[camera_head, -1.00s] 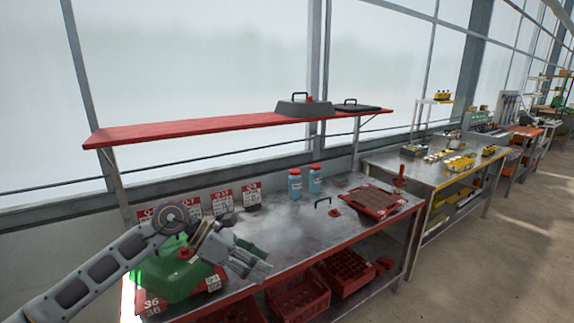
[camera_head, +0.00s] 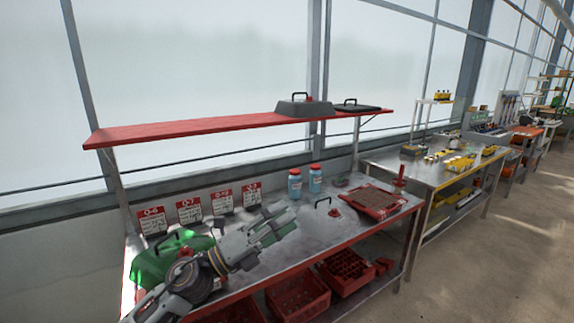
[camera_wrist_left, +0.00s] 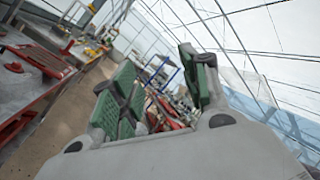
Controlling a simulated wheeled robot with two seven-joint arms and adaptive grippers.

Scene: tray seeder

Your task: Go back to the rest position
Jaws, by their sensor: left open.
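My left gripper (camera_head: 271,229) is in the head view, above the front part of the metal bench (camera_head: 290,248), with its arm coming in from the lower left. Its green-padded fingers show in the left wrist view (camera_wrist_left: 160,92), spread apart with nothing between them. The arm partly covers a green machine with a black handle (camera_head: 172,255) at the bench's left end. My right gripper is not in view.
Two blue bottles with red caps (camera_head: 294,184) stand at the back of the bench. A red-framed tray (camera_head: 372,200) lies at its right. Red crates (camera_head: 297,297) sit below. A red shelf (camera_head: 200,129) runs above. The concrete aisle (camera_head: 500,250) is clear.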

